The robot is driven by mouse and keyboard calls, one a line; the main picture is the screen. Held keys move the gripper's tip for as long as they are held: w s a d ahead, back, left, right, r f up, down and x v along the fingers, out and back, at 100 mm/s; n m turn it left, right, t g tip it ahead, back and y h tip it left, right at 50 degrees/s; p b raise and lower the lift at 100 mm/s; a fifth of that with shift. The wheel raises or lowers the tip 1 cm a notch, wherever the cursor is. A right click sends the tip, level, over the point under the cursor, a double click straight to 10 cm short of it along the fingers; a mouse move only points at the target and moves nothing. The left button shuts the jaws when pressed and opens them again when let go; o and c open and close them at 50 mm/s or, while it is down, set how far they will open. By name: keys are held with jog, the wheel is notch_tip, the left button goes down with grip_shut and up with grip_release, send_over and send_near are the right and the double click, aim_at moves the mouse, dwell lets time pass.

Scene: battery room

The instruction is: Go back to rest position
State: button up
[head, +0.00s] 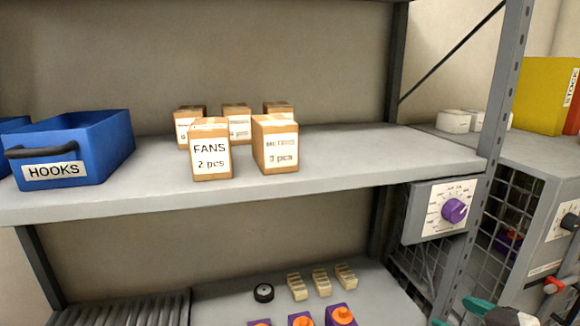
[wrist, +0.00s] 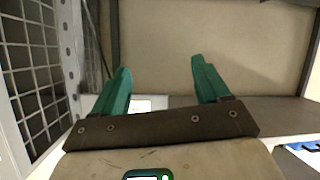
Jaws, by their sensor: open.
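My gripper (wrist: 162,72) shows in the wrist view with its two teal fingers spread apart and nothing held between them. Past the fingers are a shelf and its plain back wall. In the head view, only part of my gripper (head: 458,312) shows at the bottom right corner, in front of the mesh-sided cabinet; the rest is cut off by the frame edge.
The shelf (head: 340,160) bears a blue HOOKS bin (head: 100,150), a FANS carton (head: 210,160), a METERS carton (head: 275,150) and more cartons behind. A purple-knobbed dial box (head: 440,210) is on the post. Small parts lie below; a yellow box (head: 540,95) stands right.

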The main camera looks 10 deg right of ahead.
jog(key=s+a+f+m+g+p, duration=0.25)
jog(key=s+a+f+g, duration=0.6)
jog(key=f, duration=0.45)
jog(key=s+a+f+g+p, duration=0.1)
jog(key=s+f+g, duration=0.1)
jog(key=s, duration=0.5)
jog(key=s+a+f+m+g+h+p, duration=0.1)
jog(key=s+f+p, duration=0.1)
jog(key=s, duration=0.6)
jog(key=shift+a+f+g, duration=0.2)
jog(key=shift+f+g, duration=0.15)
jog(key=shift+f, duration=0.15)
jog(key=shift+s+m, duration=0.1)
jog(key=shift+m, duration=0.15)
